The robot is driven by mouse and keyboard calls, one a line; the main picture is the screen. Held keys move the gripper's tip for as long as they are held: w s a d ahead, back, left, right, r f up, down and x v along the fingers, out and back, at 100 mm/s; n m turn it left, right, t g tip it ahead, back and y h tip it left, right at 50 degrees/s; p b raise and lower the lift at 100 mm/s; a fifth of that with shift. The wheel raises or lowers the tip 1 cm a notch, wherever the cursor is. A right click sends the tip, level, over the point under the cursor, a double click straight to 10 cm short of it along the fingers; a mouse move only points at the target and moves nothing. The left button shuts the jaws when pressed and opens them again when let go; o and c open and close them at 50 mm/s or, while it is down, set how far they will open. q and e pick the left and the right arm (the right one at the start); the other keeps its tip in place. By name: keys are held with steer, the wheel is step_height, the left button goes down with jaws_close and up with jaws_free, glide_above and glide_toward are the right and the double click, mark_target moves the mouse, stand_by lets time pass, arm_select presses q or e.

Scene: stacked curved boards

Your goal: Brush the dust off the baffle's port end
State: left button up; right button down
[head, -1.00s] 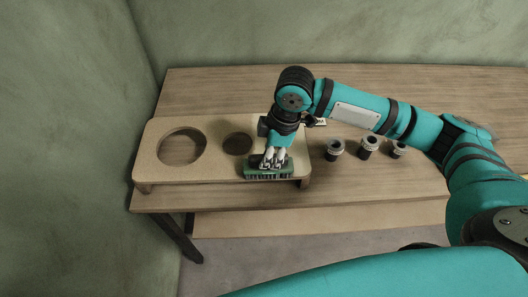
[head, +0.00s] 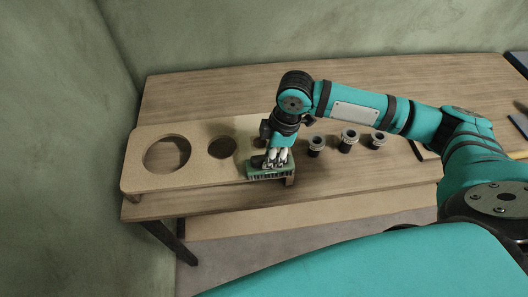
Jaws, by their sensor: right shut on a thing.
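The baffle (head: 204,176) is a tan board with round holes of different sizes, raised on short feet on the wooden table. My right gripper (head: 276,158) is shut on a green brush (head: 269,172) with dark bristles. The brush is at the front edge of the baffle, close to its right end. Whether the bristles touch the board is hard to tell. My arm and the gripper hide part of the board's right end. I cannot make out any dust. My left gripper is not in view.
Three dark cylindrical fittings with light rims, one of them the middle fitting (head: 348,140), stand on the table (head: 220,92) right of the baffle. A dark flat item (head: 519,122) lies at the far right. The table behind the baffle is clear. A green wall stands at left.

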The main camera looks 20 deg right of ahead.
steer(key=shift+s+d, duration=0.15)
steer(key=shift+d, duration=0.4)
steer(key=shift+s+d+r+p, duration=0.1)
steer(key=shift+s+d+p, duration=0.1)
steer(key=shift+d+p, duration=0.5)
steer(key=shift+s+d+p, duration=0.15)
steer(key=shift+d+p, duration=0.1)
steer(key=shift+d, duration=0.3)
steer(key=shift+s+d+p, duration=0.15)
steer(key=shift+d+p, duration=0.1)
steer(key=shift+d, duration=0.25)
steer(key=shift+w+a, duration=0.1)
steer(key=shift+w, duration=0.1)
